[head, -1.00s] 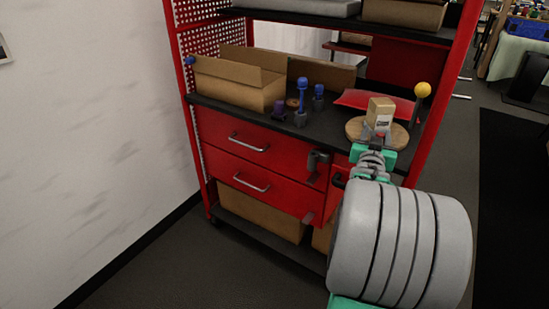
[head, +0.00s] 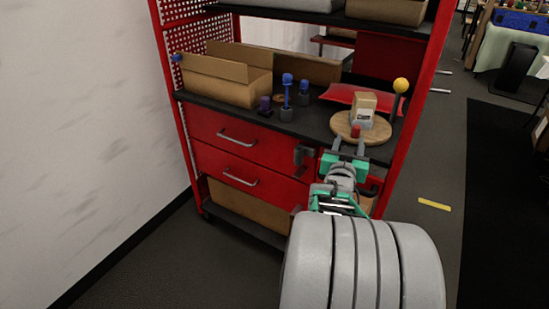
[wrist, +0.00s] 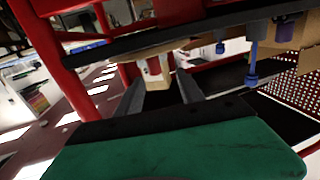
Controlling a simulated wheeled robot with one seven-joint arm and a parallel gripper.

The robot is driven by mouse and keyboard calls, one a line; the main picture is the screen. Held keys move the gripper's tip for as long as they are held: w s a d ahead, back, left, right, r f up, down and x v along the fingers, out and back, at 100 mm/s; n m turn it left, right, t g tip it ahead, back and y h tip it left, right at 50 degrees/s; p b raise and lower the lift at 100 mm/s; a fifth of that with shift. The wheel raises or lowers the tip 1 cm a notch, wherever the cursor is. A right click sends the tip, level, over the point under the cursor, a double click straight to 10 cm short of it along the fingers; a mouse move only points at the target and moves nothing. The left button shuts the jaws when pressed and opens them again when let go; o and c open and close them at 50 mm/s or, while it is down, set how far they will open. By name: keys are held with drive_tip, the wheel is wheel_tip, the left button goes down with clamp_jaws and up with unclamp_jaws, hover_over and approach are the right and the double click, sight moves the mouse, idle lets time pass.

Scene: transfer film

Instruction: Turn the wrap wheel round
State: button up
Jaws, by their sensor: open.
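The wrap wheel (head: 338,128) is a round wooden disc lying flat on the black shelf of a red rack. A small tan box with a pale label (head: 363,108) stands on it, and a red peg (head: 356,131) rises at its near edge. My gripper (head: 349,140) is open and empty at the wheel's near edge. Its fingertips are close to the red peg; I cannot tell if they touch it. In the wrist view the box (wrist: 154,73) shows beyond and between the open fingers (wrist: 160,88).
A yellow ball on a dark post (head: 401,86) stands right of the wheel. A red sheet (head: 355,96) lies behind it. Blue-topped posts (head: 287,95) and an open cardboard box (head: 225,85) stand to the left. An upper shelf (head: 330,18) hangs above. Red drawers (head: 235,155) are below.

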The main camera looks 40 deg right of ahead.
drive_tip(key=w+a+n+y+p, duration=0.2)
drive_tip(key=w+a+y, duration=0.2)
drive_tip(key=a, duration=0.5)
drive_tip(key=w+a+f+n+g+y+p, duration=0.1)
drive_tip(key=w+a+n+y+p, duration=0.1)
drive_tip(key=a, duration=0.8)
drive_tip(key=shift+w+f+n+y+p, duration=0.25)
drive_tip(key=shift+w+y+p, duration=0.45)
drive_tip(key=shift+w+y, duration=0.5)
drive_tip(key=shift+s+a+y, duration=0.15)
drive_tip(key=shift+s+y, duration=0.05)
drive_tip(key=shift+y, duration=0.1)
drive_tip(key=shift+c, duration=0.5)
